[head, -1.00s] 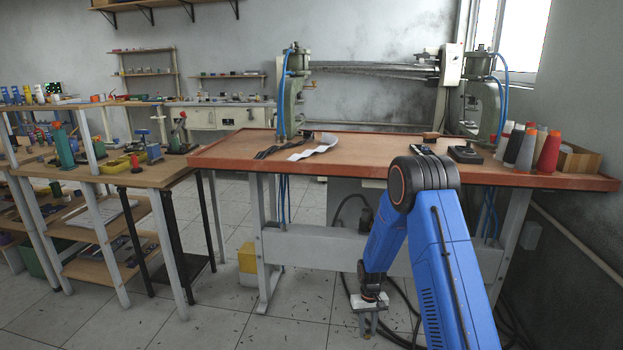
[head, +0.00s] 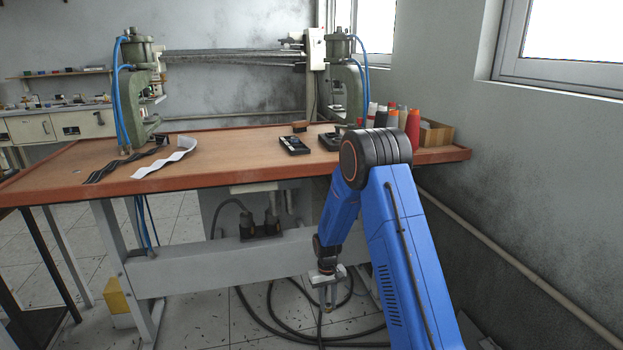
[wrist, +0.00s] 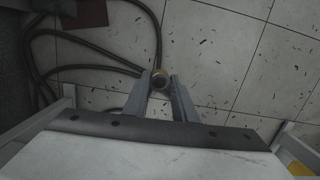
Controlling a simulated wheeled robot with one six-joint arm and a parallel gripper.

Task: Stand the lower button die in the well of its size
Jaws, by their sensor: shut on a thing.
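My gripper (head: 328,306) hangs low in front of the table, below the level of its top. In the wrist view its two fingers are shut on a small round button die (wrist: 160,79), with a dark centre and a brassy rim, seen end-on over the floor. In the head view the die is too small to make out clearly. Two dark, flat blocks lie on the tabletop: a left block (head: 295,146) with light marks on top and a right block (head: 330,141). I cannot make out wells in them from here.
The orange-edged table (head: 230,166) stands ahead. A left press (head: 142,95) and a right press (head: 346,80) stand on it. Black and white strips (head: 165,158) lie at left, thread cones (head: 412,130) at right. Black hoses (head: 285,325) lie on the floor.

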